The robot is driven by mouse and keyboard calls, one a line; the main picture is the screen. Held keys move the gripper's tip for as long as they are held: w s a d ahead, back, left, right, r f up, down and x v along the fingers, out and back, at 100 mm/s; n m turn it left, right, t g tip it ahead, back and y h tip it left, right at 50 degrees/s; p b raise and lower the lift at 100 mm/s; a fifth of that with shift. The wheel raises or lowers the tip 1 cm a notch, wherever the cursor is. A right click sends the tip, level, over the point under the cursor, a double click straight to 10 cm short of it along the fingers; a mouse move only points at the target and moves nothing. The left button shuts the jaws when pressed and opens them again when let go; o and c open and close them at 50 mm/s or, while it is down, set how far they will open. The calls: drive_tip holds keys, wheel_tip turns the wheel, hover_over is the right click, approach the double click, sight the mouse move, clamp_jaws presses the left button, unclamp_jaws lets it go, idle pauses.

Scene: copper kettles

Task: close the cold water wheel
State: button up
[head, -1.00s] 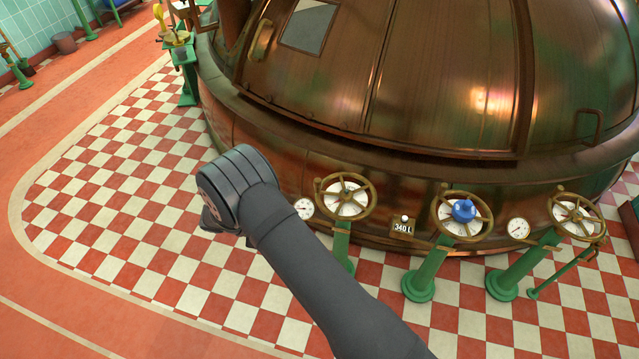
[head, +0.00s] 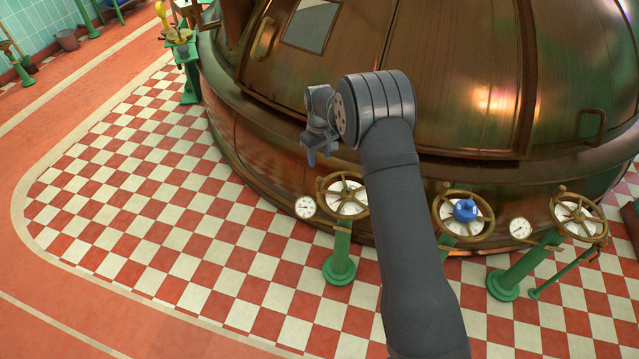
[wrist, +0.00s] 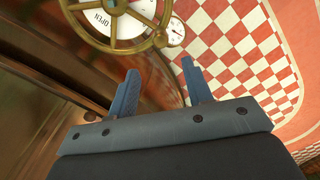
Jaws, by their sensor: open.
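Three brass handwheels on green posts stand along the copper kettle. The middle wheel (head: 440,222) has a blue hub (head: 465,210) and a white dial behind it; my arm passes close to its left side. I take this blue-hubbed wheel as the cold water wheel. My gripper (head: 318,158) is open and empty, above and left of the left wheel (head: 343,180), apart from it. In the wrist view my gripper (wrist: 160,68) shows spread fingers with nothing between them. A brass wheel (wrist: 115,45) over a dial reading OPEN lies beyond them, seemingly the left wheel.
The right wheel (head: 578,242) stands beyond the middle one. The kettle (head: 470,100) bulges close behind my gripper. The chequered floor (head: 150,210) at left is clear.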

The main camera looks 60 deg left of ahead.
sight(319, 183)
wheel_tip(319, 183, down, 14)
drive_tip(key=shift+r, duration=0.25)
drive_tip(key=shift+c, duration=0.5)
clamp_jaws()
